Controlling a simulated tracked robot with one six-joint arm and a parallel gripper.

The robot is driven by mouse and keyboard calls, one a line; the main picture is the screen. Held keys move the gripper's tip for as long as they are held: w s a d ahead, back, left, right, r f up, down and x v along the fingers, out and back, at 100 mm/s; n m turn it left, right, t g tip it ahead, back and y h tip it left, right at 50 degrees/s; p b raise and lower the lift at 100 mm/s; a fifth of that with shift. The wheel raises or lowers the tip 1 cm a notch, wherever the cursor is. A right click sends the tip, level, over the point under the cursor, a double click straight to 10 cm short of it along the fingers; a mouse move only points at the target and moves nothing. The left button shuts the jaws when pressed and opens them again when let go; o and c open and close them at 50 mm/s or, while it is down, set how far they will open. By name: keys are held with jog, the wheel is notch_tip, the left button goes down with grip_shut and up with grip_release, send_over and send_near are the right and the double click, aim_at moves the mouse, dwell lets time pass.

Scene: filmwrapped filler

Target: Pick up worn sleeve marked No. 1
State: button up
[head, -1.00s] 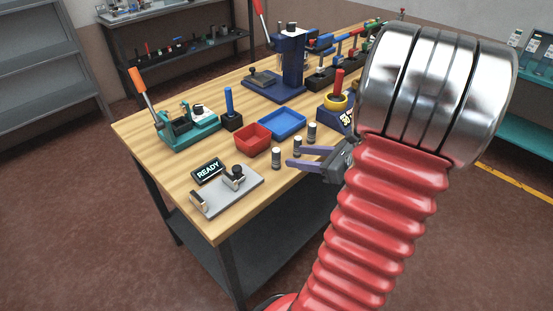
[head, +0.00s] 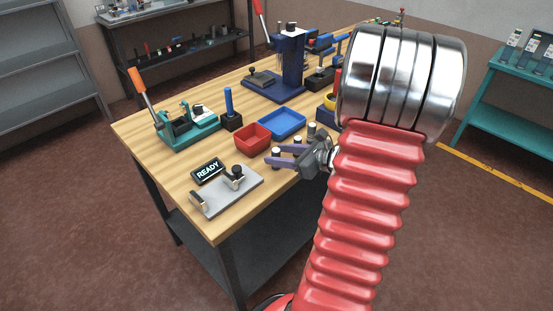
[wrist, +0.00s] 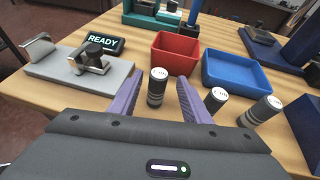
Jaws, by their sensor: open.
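Three small dark grey cylinders with pale printed tops stand upright near the table's front edge; the print is too small to read. In the wrist view, the leftmost sleeve (wrist: 157,88) stands between the two purple fingers of my gripper (wrist: 159,84), with a gap on each side. The middle sleeve (wrist: 216,99) is just outside the right finger, partly hidden by it. The right sleeve (wrist: 262,111) stands further right. In the head view, my gripper (head: 272,155) is open around the leftmost sleeve (head: 276,150).
A red bin (wrist: 175,53) and a blue tray (wrist: 236,72) stand behind the sleeves. A grey plate with metal clamps (wrist: 78,72) and a READY display (wrist: 102,41) are at left. A blue block (wrist: 306,118) is at far right.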

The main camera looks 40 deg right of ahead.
jog(key=shift+x, duration=2.6)
jog(key=shift+a+r, duration=0.15)
jog(key=shift+a, duration=0.05)
jog(key=shift+c, duration=0.4)
grip_shut()
